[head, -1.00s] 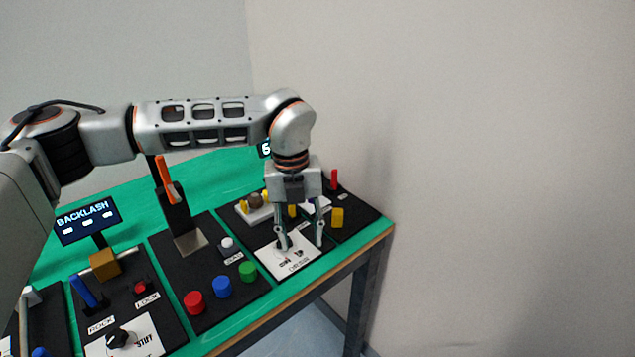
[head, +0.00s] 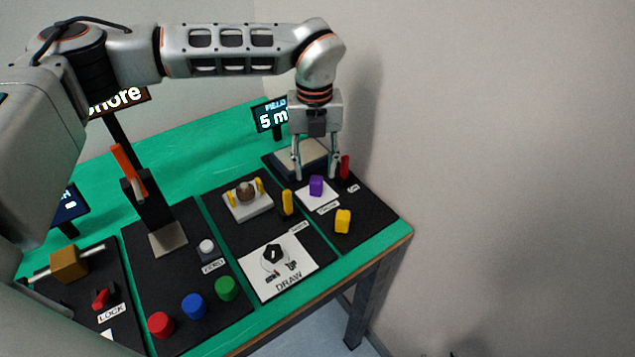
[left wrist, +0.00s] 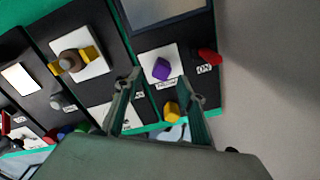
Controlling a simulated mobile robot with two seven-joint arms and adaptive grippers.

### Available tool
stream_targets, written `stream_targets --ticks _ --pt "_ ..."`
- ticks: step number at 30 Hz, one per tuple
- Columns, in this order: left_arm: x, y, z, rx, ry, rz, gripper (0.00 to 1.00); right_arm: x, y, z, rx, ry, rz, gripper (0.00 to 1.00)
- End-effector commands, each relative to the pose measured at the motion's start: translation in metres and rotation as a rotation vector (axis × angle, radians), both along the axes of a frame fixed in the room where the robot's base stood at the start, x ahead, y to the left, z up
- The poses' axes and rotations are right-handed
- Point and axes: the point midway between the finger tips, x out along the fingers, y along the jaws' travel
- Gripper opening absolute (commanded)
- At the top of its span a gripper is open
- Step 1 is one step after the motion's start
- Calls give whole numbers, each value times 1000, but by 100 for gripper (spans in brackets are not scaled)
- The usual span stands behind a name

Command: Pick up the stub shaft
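No piece is labelled as the stub shaft, and I cannot tell for sure which it is. A brown round piece (head: 246,191) sits on a white block between yellow jaws; it also shows in the left wrist view (left wrist: 70,63). A small purple piece (head: 316,186) stands on a white plate (head: 309,200); it also shows in the left wrist view (left wrist: 161,68). My left gripper (head: 317,175) is open and empty, pointing down above the far right panel near the purple piece. Its spread fingers show in the left wrist view (left wrist: 163,88). My right gripper is not in view.
A yellow piece (head: 343,221) stands near the right table edge. A red lever (head: 345,168) marked ON is close beside the gripper.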

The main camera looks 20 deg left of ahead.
Motion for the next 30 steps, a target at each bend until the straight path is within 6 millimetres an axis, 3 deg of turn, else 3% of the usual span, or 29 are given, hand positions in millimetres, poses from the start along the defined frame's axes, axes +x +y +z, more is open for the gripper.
stream_targets --ticks 13,20,21,25,30 --pt "-1 -2 -51 -1 2 -1 40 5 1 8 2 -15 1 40" --pt "-1 -2 -54 -1 -1 -1 40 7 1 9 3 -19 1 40" --pt "-1 -2 -54 -1 -1 -1 37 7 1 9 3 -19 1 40" --pt "-1 -2 -54 -1 -1 -1 3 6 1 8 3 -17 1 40" --pt "0 -2 -54 -1 -1 -1 0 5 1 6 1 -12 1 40"
